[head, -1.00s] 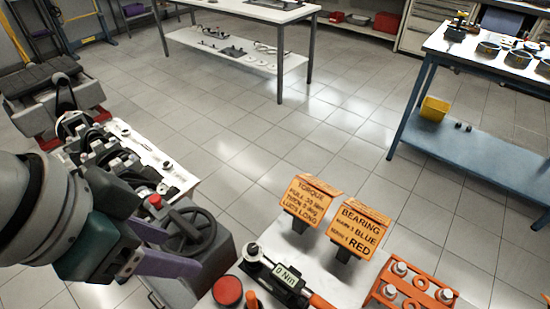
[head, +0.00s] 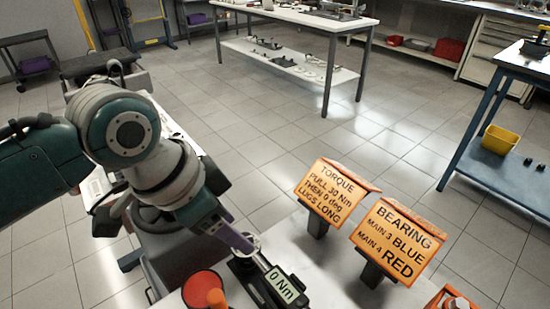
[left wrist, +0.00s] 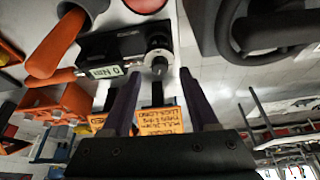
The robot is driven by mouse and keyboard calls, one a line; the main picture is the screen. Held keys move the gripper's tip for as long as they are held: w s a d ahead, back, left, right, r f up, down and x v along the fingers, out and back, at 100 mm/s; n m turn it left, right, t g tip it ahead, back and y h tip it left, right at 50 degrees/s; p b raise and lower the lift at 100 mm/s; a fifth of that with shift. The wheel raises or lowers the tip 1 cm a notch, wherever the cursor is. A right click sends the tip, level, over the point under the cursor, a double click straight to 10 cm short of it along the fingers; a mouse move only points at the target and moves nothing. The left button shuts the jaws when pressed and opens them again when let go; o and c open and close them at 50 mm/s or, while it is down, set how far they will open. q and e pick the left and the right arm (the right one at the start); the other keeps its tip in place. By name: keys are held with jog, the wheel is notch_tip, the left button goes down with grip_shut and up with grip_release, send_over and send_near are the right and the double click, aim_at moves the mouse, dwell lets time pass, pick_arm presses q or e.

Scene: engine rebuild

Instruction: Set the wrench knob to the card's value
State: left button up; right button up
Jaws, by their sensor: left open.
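The torque wrench (head: 262,284) lies on the light bench top, with its display (head: 286,287) reading 0 Nm. Its round silver knob (left wrist: 159,45) is at the wrench's end, partly covered by a finger in the head view. My left gripper (left wrist: 158,73) is open and empty, purple fingers apart. In the left wrist view the knob lies just beyond the fingertips, roughly centred between them; contact cannot be told. My right gripper is in neither view.
An orange bearing card (head: 399,239) stands right of the torque card. Open tiled floor lies beyond.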

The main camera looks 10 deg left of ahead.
pick_arm(q)
jog(key=shift+x, duration=1.3)
grip_shut()
